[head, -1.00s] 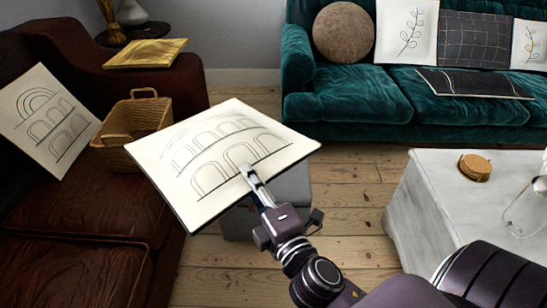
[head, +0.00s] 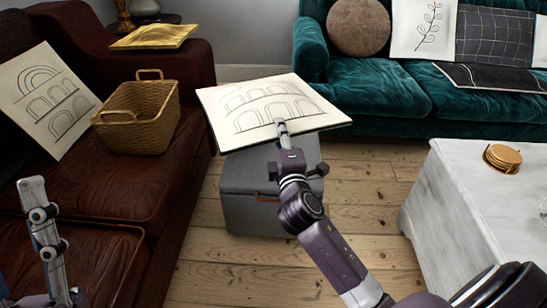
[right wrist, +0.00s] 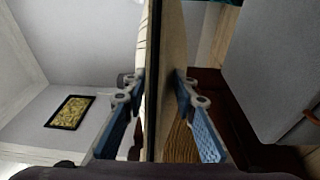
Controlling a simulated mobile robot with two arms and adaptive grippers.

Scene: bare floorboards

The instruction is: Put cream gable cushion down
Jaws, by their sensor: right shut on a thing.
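The cream gable cushion (head: 238,100), a flat square with drawn black arches, is held nearly level above a grey box-shaped ottoman (head: 250,208) in the head view. My right gripper (head: 281,128) is shut on its near edge. In the right wrist view my right gripper's fingers (right wrist: 160,110) press on both faces of the cushion (right wrist: 168,75). I cannot tell whether the cushion touches the ottoman's top. My left gripper (head: 40,205) shows at the lower left, seen edge-on, apart from the cushion; its opening is unclear.
A similar arch-print cushion (head: 48,100) leans on the brown sofa (head: 75,245) beside a wicker basket (head: 150,110). The teal sofa (head: 370,90) stands behind, and a white table (head: 465,210) with coasters (head: 502,157) stands right.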

